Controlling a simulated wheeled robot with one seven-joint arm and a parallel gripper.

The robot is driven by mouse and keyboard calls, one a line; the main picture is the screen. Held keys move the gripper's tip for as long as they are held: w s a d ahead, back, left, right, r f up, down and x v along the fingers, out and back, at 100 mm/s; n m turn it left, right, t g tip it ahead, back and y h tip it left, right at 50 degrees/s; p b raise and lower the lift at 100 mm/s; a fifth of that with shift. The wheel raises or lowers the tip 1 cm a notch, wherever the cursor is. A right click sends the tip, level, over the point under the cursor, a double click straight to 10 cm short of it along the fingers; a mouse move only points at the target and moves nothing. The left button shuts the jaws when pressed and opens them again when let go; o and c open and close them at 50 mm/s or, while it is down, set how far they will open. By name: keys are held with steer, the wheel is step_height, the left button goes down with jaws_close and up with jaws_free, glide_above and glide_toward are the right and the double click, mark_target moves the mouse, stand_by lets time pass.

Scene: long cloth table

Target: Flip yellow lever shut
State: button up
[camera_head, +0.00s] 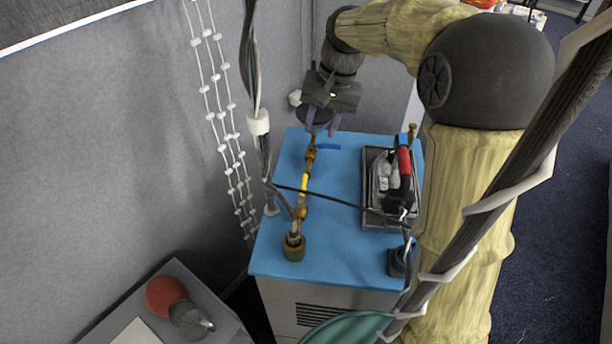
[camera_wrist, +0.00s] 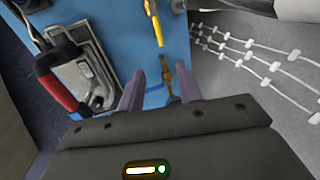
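The yellow lever (camera_head: 304,186) lies along a brass pipe line on the blue-topped cabinet, in line with the pipe. In the wrist view the yellow lever (camera_wrist: 156,30) shows at the top, beyond my fingertips. A blue lever (camera_head: 328,147) sticks out sideways from the far brass valve (camera_head: 311,155). In the wrist view this blue lever (camera_wrist: 154,88) is partly hidden near my fingers. My gripper (camera_head: 322,122) is over the far end of the pipe, apart from the yellow lever. It also shows in the wrist view (camera_wrist: 160,88), with its fingers spread and no object held between them.
A grey tray (camera_head: 368,217) with a red-handled tool (camera_head: 404,165) stands right of the pipe on the blue cabinet top (camera_head: 345,180). A black cable crosses the pipe near the yellow lever. Hanging cables and white beaded strands (camera_head: 222,105) are at left.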

mark_target(304, 180)
steer(key=shift+f, duration=0.1)
steer(key=a+f+p, duration=0.1)
steer(key=f, duration=0.4)
steer(key=a+f+p, duration=0.1)
steer(key=f, duration=0.5)
steer(key=a+f+p, duration=0.1)
steer(key=f+p, duration=0.1)
steer(key=f, duration=0.4)
steer(key=shift+w+a, duration=0.15)
steer(key=shift+w, duration=0.1)
jaws_close()
